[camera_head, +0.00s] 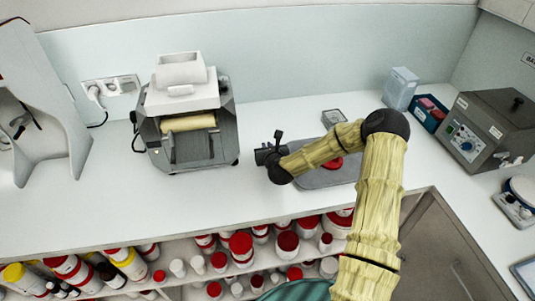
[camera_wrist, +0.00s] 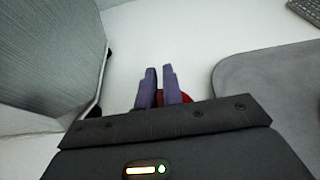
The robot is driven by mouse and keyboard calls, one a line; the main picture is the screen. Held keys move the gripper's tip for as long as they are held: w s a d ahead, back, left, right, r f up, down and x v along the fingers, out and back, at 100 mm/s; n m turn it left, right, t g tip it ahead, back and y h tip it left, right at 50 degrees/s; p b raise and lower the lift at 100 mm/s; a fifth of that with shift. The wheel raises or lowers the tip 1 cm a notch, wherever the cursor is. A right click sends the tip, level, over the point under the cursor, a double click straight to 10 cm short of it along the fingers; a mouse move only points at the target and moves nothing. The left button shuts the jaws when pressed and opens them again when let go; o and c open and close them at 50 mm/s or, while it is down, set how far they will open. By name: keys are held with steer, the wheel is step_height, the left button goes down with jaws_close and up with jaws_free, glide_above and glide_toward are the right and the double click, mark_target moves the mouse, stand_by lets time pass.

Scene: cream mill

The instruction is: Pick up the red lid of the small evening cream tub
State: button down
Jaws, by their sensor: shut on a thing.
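My gripper (camera_wrist: 160,85) has its two purple fingers close together in the wrist view. A red lid (camera_wrist: 187,97) shows between and beside the fingers, mostly hidden by them and the gripper body. In the head view my gripper (camera_head: 264,156) is over the white counter between the machine and the grey tray, and the lid in it cannot be made out. Another red-topped item (camera_head: 333,163) shows on the grey tray (camera_head: 322,180), partly behind my arm. I cannot tell whether it is a tub or a lid.
A grey and white roller machine (camera_head: 185,125) stands left of my gripper, close by in the wrist view. A small clear dish (camera_head: 333,118), a blue bin (camera_head: 427,113) and a control box (camera_head: 488,130) are at right. Shelves below hold several red-lidded tubs (camera_head: 240,245).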

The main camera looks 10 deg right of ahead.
step_height(320, 180, up, 7)
steer(key=shift+r+b, duration=0.1)
steer(key=shift+b, duration=0.3)
stand_by(0.4)
